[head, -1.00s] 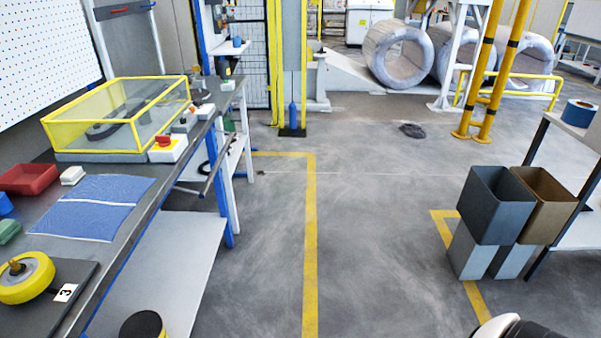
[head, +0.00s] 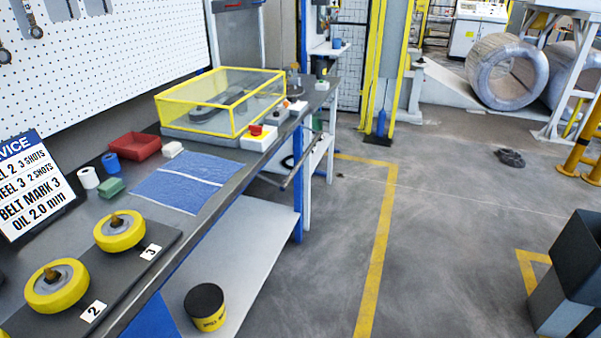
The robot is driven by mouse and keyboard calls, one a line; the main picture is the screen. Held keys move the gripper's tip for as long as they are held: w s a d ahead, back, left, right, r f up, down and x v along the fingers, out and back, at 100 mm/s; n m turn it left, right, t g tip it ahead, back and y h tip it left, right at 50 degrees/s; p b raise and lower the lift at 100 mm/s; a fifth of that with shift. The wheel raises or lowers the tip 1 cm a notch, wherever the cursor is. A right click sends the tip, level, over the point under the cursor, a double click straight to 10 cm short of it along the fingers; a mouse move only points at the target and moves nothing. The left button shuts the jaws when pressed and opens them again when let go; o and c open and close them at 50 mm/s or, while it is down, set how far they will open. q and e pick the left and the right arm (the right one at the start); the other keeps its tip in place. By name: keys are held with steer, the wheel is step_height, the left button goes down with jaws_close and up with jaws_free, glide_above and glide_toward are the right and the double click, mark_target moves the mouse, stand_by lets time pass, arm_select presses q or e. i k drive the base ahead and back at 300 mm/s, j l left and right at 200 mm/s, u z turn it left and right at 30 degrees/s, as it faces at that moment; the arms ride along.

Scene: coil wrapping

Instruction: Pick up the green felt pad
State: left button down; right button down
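The green felt pad (head: 111,188) is a small green block lying on the workbench (head: 229,198) at the left in the head view. It sits just left of a blue cloth (head: 187,182), near a blue roll and a white roll. Neither of my grippers shows in the head view.
Behind the pad are a white roll (head: 89,178), a blue roll (head: 111,162) and a red tray (head: 134,147). Yellow wheels (head: 120,231) on a dark plate stand in front. A yellow-framed clear box (head: 220,101) is farther back. The floor right of the bench is open.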

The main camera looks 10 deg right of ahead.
mark_target(109, 189)
steer(key=i+l+u, duration=0.3)
steer(key=i, duration=0.15)
steer(key=i+l+u, duration=0.35)
steer(key=i+l, duration=0.05)
